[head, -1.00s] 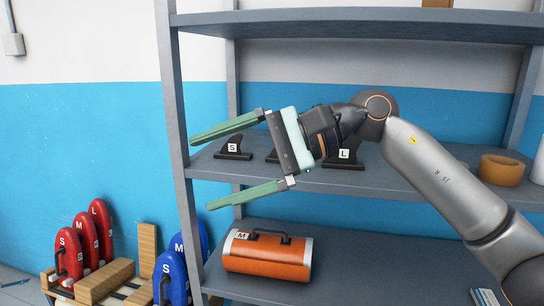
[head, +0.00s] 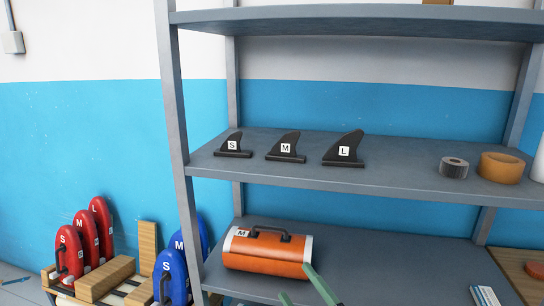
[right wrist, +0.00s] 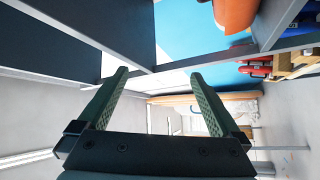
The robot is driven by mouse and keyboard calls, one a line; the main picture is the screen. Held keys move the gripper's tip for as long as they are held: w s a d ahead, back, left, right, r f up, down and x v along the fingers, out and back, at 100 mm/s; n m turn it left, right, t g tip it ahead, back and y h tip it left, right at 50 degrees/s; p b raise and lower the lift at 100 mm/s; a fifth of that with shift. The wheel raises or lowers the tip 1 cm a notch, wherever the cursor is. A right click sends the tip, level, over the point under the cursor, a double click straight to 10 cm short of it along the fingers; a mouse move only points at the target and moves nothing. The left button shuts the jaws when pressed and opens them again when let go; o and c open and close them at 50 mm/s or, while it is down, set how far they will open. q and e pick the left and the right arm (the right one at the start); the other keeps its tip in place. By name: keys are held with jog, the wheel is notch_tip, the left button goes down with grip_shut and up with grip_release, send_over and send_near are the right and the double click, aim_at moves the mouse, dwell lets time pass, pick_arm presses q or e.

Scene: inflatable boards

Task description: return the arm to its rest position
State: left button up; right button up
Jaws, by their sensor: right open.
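My right gripper (head: 305,288) shows only as two green fingertips at the bottom edge of the head view, in front of the lower shelf. In the right wrist view the right gripper (right wrist: 160,95) has its two green fingers wide apart with nothing between them. Its arm is out of the head view. My left gripper is in neither view.
A grey shelf unit (head: 420,180) holds black fins S (head: 233,148), M (head: 286,150) and L (head: 345,152). An orange case (head: 267,255) lies on the lower shelf, close behind the fingertips. Tape rolls (head: 500,168) stand at right. Red boards (head: 70,255) and blue boards (head: 172,280) stand at left.

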jog(key=s+d+f+m+g+h, duration=0.25)
jog(key=s+f+m, duration=0.2)
jog(key=f, duration=0.45)
jog(key=s+d+f+m+g+h, duration=0.1)
jog(key=s+d+f+m+h, duration=0.3)
jog(key=f+m, duration=0.3)
jog(key=s+d+f+m+g+h, duration=0.1)
jog(key=s+d+f+m+g, duration=0.1)
jog(key=s+f, duration=0.4)
jog(key=s+d+f+m+g+h, duration=0.1)
jog(key=s+d+f+m+g, duration=0.1)
jog(key=s+f, duration=0.5)
jog(key=shift+s+d+m+g, duration=0.25)
jog(key=shift+s+m+g, duration=0.2)
jog(key=shift+s+m, duration=0.15)
